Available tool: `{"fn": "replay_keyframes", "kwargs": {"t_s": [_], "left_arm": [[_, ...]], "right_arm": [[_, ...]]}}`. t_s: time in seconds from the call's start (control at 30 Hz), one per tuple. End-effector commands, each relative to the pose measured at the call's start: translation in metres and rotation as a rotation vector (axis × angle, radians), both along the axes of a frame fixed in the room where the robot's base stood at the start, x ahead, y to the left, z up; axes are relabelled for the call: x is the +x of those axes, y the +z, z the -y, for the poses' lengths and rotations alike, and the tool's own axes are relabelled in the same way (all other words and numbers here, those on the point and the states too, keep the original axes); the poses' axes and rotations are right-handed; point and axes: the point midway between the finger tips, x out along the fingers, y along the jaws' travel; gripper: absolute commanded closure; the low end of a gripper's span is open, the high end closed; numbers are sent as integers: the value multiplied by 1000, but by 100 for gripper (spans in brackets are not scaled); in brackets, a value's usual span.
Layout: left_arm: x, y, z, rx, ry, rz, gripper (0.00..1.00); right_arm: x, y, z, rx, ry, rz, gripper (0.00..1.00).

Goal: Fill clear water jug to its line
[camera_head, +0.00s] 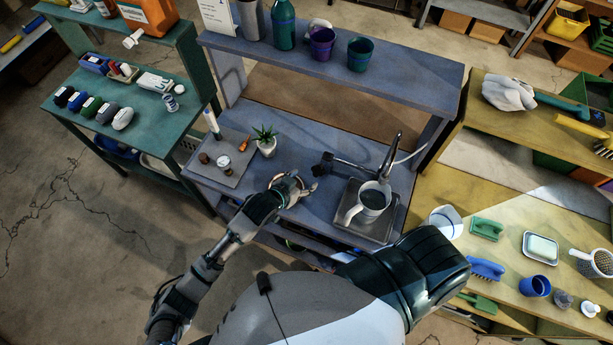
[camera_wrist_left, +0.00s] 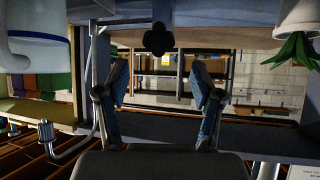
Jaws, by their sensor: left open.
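A pale jug (camera_head: 371,201) with a side handle stands upright on the grey drain tray (camera_head: 350,231), under the metal tap (camera_head: 390,157). In the left wrist view, which looks upside down, the jug (camera_wrist_left: 38,30) is at the upper left. A black star-shaped knob (camera_head: 322,166) sits on the tap's pipe; it shows beyond my fingers in the wrist view (camera_wrist_left: 158,39). My left gripper (camera_head: 299,187) is open and empty, just left of the knob and apart from it. My right gripper is out of view.
A potted plant (camera_head: 266,143) and a grey tray (camera_head: 224,159) with small pots are left on the blue bench. A raised shelf (camera_head: 395,72) with cups runs behind. A yellow bench (camera_head: 510,268) with brushes and a pale container (camera_head: 446,221) stands at right.

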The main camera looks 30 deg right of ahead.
Motion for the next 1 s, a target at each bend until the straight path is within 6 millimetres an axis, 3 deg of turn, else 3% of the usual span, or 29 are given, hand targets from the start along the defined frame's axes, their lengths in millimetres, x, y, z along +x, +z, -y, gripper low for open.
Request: {"fn": "replay_keyframes", "kwargs": {"t_s": [0.37, 0.73, 0.87, 1.0], "left_arm": [[18, -29, 38, 1, 1, -2, 33], [31, -54, 64, 0, 0, 0, 33], [30, -48, 62, -1, 1, -1, 66], [30, -46, 62, -2, 1, 1, 67]], "right_arm": [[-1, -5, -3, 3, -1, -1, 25], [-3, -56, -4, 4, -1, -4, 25], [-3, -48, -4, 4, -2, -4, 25], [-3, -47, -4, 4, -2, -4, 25]]}}
